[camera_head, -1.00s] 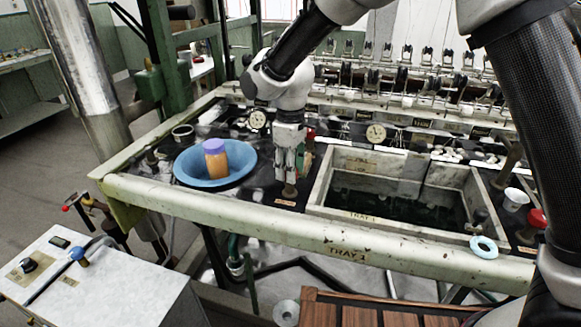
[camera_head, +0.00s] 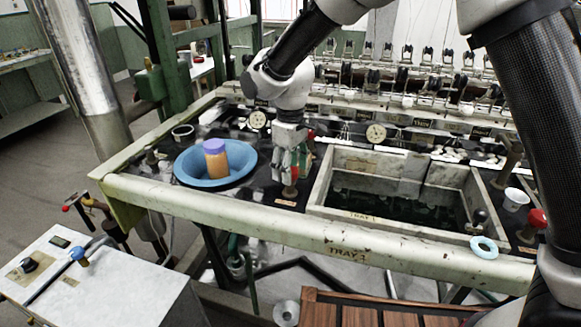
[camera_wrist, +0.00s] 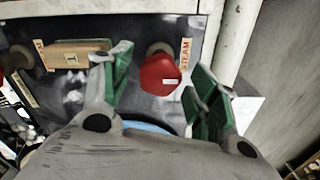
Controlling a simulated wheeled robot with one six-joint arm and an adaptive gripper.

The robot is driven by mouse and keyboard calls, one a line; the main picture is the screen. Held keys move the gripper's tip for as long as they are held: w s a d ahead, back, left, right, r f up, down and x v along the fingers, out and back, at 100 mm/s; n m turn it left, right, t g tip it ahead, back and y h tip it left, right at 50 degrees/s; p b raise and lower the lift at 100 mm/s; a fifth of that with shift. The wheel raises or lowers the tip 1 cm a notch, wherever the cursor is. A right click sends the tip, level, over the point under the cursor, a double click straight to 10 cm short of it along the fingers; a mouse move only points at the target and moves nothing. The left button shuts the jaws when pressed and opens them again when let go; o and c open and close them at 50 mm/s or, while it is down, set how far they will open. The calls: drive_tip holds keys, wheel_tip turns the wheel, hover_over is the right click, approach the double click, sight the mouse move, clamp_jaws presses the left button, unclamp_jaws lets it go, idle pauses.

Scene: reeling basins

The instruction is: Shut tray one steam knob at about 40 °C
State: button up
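Tray one (camera_head: 345,216) is a stone-walled basin of dark water with "TRAY 1" on its front rim. To its left, my gripper (camera_head: 291,172) points down over a red steam knob on a brown stem (camera_head: 289,191). In the wrist view the red knob (camera_wrist: 160,75) sits between my green-padded fingers (camera_wrist: 163,88), beside a "STEAM" label (camera_wrist: 185,55). The fingers are apart, with a gap showing on each side of the knob. A round dial (camera_head: 376,133) stands behind the tray and another dial (camera_head: 257,119) behind the bowl; their readings are too small to tell.
A blue bowl (camera_head: 190,180) with an orange, purple-capped jar (camera_head: 215,160) stands left of my gripper. A blue-green ring (camera_head: 484,247), a white cup (camera_head: 515,199) and another red knob (camera_head: 537,218) are at the right. A wooden block (camera_wrist: 75,55) shows in the wrist view.

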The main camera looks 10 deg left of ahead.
wheel_tip(320, 180, up, 12)
idle(0.6)
idle(0.9)
drive_tip(key=s+d+r+m+t, duration=0.1)
drive_tip(key=s+d+m, duration=0.3)
drive_tip(key=d, duration=1.1)
drive_tip(key=s+d+r+m+t, duration=0.1)
drive_tip(key=s+d+r+m, duration=0.2)
drive_tip(key=s+d, duration=0.6)
drive_tip(key=s+d+r+m+t, duration=0.2)
drive_tip(key=s+d+m, duration=0.3)
drive_tip(key=d, duration=1.6)
drive_tip(key=shift+s+d+r+m, duration=0.35)
drive_tip(key=shift+s+r+m, duration=0.05)
drive_tip(key=shift+s, duration=0.35)
